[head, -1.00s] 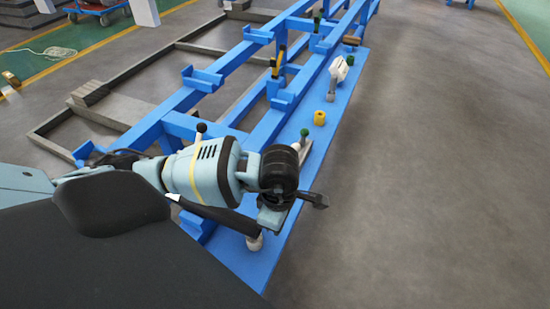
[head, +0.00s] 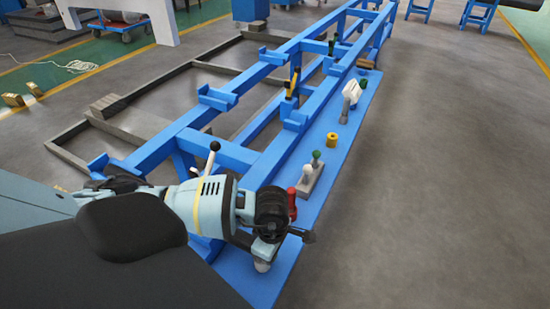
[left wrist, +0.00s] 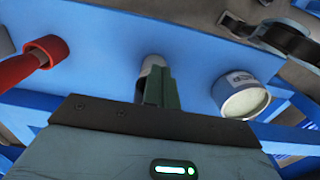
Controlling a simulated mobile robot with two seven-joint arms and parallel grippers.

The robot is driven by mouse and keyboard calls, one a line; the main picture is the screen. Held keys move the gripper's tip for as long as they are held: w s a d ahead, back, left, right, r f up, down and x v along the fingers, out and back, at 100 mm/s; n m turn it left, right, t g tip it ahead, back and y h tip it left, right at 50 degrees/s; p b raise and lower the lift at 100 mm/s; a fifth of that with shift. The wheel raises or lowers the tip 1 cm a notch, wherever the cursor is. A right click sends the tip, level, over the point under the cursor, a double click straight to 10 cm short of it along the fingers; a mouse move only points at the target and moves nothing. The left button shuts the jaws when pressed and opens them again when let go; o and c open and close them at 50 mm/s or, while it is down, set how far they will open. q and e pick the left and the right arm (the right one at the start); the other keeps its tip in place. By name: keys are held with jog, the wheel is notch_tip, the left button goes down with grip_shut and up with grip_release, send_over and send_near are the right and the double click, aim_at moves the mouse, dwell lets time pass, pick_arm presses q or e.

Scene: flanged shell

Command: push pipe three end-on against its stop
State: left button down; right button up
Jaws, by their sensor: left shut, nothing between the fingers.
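No pipe or stop can be made out in either view. The blue frame (head: 215,98) is a long rack with cradles along its rails, running away to the upper right. My left arm comes in from the left over the near end of the blue shelf (head: 305,215) beside it. My left gripper (head: 308,237) is partly hidden behind its own wrist in the head view. In the left wrist view the dark green fingers (left wrist: 157,82) are together and empty, with a pale rounded object (left wrist: 152,66) directly behind them. My right gripper is not in view.
Near the gripper are a red handle (head: 292,203) and a white tin (left wrist: 245,102). Farther along the shelf are a block with green and white knobs (head: 309,178), a yellow ring (head: 331,139) and a white tool (head: 351,93). Floor to the right is clear.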

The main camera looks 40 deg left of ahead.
aim_at(252, 242)
pick_arm(q)
jog(key=shift+s+a, duration=0.25)
jog(key=shift+a, duration=0.7)
jog(key=shift+s+a, duration=0.2)
jog(key=shift+a, duration=0.7)
jog(key=shift+s+a, duration=0.25)
jog(key=shift+a, duration=0.7)
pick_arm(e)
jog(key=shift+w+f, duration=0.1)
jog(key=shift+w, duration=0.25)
pick_arm(q)
jog(key=shift+w+d, duration=0.1)
jog(key=shift+d, duration=0.05)
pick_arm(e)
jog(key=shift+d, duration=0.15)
